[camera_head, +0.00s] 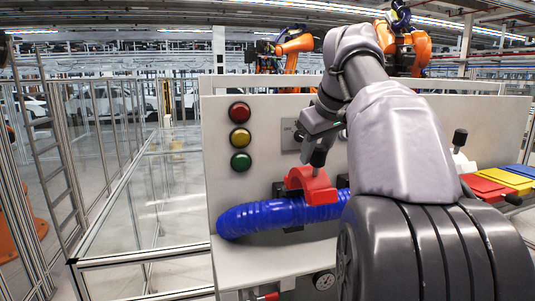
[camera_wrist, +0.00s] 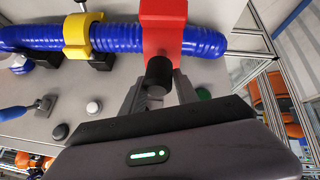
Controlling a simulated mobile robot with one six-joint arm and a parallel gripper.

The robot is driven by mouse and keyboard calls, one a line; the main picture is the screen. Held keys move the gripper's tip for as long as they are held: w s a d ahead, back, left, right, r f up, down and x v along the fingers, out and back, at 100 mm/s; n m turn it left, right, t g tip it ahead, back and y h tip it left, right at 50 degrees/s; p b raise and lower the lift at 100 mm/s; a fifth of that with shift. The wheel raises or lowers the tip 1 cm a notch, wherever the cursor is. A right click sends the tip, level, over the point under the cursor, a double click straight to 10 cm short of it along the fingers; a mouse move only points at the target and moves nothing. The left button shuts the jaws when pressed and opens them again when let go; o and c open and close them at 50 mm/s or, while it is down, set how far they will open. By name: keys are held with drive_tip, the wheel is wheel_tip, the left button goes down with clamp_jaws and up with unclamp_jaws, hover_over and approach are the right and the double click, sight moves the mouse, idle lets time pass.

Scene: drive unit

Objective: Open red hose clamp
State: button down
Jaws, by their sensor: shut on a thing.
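The red hose clamp (camera_head: 311,186) lies over the blue hose (camera_head: 262,216) on the front of the drive unit. It also shows in the wrist view (camera_wrist: 163,28), where its red band crosses the hose. A black handle (camera_wrist: 159,72) sticks out from the clamp. My gripper (camera_head: 319,148) is at this handle, above the clamp. In the wrist view, the two fingers of my gripper (camera_wrist: 160,92) stand on either side of the handle and are shut on it.
A yellow clamp (camera_wrist: 78,36) sits on the same hose; my arm hides it in the head view. Red (camera_head: 239,112), yellow (camera_head: 240,138) and green (camera_head: 241,161) buttons are on the panel left of my gripper. A gauge (camera_head: 324,281) is below.

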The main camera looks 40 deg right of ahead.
drive_tip(key=shift+w+d+r, duration=0.1)
drive_tip(key=shift+w+r, duration=0.05)
drive_tip(key=shift+w, duration=0.05)
idle(0.4)
drive_tip(key=c, duration=1.2)
unclamp_jaws()
drive_tip(key=shift+o, duration=0.8)
drive_tip(key=shift+w+d, duration=0.1)
drive_tip(key=v, duration=0.7)
drive_tip(key=shift+r, duration=0.2)
